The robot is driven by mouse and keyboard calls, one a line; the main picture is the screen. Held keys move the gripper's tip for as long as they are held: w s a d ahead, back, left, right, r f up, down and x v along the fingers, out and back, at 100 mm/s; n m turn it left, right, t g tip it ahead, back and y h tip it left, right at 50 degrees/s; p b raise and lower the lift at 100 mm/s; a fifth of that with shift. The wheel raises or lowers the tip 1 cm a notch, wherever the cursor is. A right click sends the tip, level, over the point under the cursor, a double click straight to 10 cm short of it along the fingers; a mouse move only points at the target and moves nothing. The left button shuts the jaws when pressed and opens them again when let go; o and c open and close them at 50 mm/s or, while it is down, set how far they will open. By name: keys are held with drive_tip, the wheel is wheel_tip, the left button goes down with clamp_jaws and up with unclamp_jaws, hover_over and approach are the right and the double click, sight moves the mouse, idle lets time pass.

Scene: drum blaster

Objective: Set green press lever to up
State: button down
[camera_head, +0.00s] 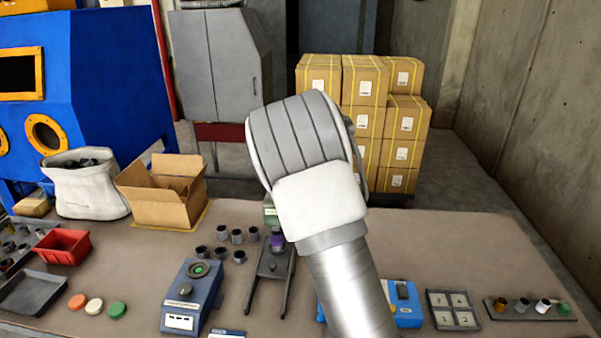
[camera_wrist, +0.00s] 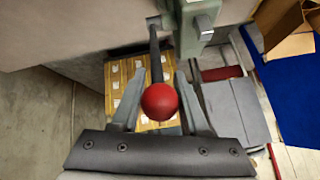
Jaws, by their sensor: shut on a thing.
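The green press (camera_head: 270,212) stands behind the middle of the table, mostly hidden by my arm in the head view. In the wrist view, the grey-green press body (camera_wrist: 198,22) is at the top, right of centre. Its dark lever rod (camera_wrist: 155,52) runs down the picture to a red ball knob (camera_wrist: 160,101). My gripper (camera_wrist: 159,76) has one finger on each side of the lever, shut on it, with the ball on the palm side of the fingertips. In the head view the fingers and lever are hidden behind my arm. The lever's exact angle is hard to tell.
A blue device (camera_head: 192,292) and several dark cups (camera_head: 237,236) stand left of the press. A purple part (camera_head: 277,241) is at the press. An open carton (camera_head: 165,195) and red bin (camera_head: 66,247) are farther left.

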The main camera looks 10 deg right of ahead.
drive_tip(key=shift+w+d+r+g+p, duration=0.3)
drive_tip(key=shift+w+r+g+p, duration=0.15)
drive_tip(key=shift+w+p, duration=0.4)
drive_tip(key=shift+r, duration=0.15)
drive_tip(key=shift+c, duration=2.2)
unclamp_jaws()
drive_tip(key=shift+w, duration=0.1)
drive_tip(key=b+v, duration=0.2)
drive_tip(key=v, duration=1.5)
drive_tip(key=shift+s+d, duration=0.2)
drive_tip(key=shift+d, duration=0.05)
drive_tip(key=shift+r, duration=0.1)
